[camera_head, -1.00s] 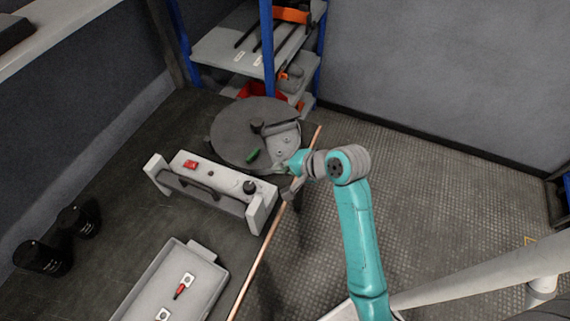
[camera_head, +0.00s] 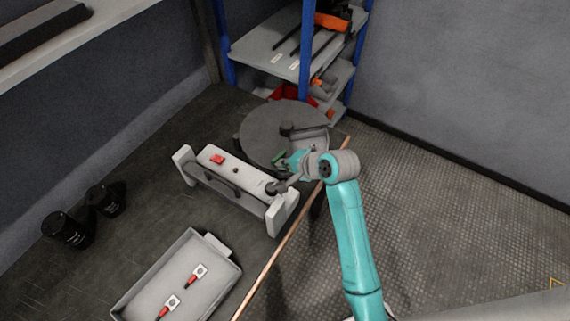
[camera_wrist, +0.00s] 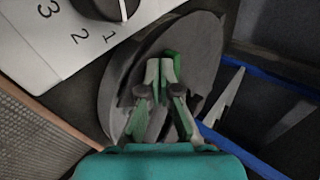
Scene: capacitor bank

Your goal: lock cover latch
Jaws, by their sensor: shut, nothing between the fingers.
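The round dark grey cover (camera_head: 262,138) lies on the bench, and it also shows in the wrist view (camera_wrist: 207,50). A small green piece (camera_head: 278,158), which looks like the latch, sits at the cover's near right part. In the wrist view the green latch (camera_wrist: 173,64) is right at my fingertips, upper right of them. My gripper (camera_wrist: 159,72) is shut and empty, with its tips over the cover. In the head view my gripper (camera_head: 289,166) is beside the latch and partly hides that area. I cannot tell whether the tips touch the latch.
A white control box (camera_head: 232,168) with a red switch and dial stands close at the left of my gripper. A grey tray (camera_head: 222,285) holds red-tipped tags. Black canisters (camera_head: 68,230) stand at left. A copper-coloured bench edge (camera_head: 290,238) runs below my arm. Shelves (camera_head: 285,55) stand behind.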

